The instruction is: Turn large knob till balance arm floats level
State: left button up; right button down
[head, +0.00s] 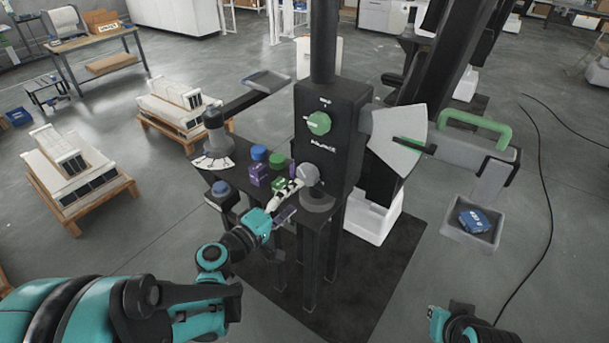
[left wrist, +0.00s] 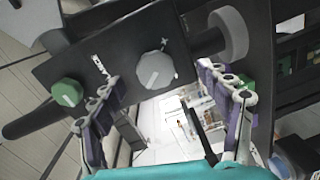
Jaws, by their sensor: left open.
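The large grey knob (head: 307,175) sits low on the front of the black balance column (head: 340,125); it also shows in the left wrist view (left wrist: 155,70), with a plus mark beside it. My left gripper (head: 292,188) is open just in front of it. In the left wrist view the fingers (left wrist: 158,80) stand on either side of the knob, with no clear contact. The balance arm (head: 455,150), with a green handle (head: 475,126), extends right from the fan-shaped scale (head: 396,138) and slopes down rightward in the picture. Its true level is unclear. My right gripper (head: 438,322) is only partly visible.
A green knob (head: 319,123) is higher on the column. Blue, green and purple pieces (head: 268,168) crowd the shelf left of my left gripper. Pallets (head: 75,200) stand left.

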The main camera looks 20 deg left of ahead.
aim_at(305, 177)
pick_arm(q)
jog(key=shift+n+t, duration=0.5)
jog(key=shift+n, duration=0.1)
jog(key=x, duration=0.2)
jog(key=a+b+x, duration=0.1)
jog(key=x, duration=0.4)
jog(key=shift+w+a+r, duration=0.2)
jog(key=shift+w+r, duration=0.15)
jog(key=shift+w, duration=0.2)
jog(key=c, duration=1.2)
jog(key=shift+o, duration=0.2)
jog(key=shift+b, duration=0.3)
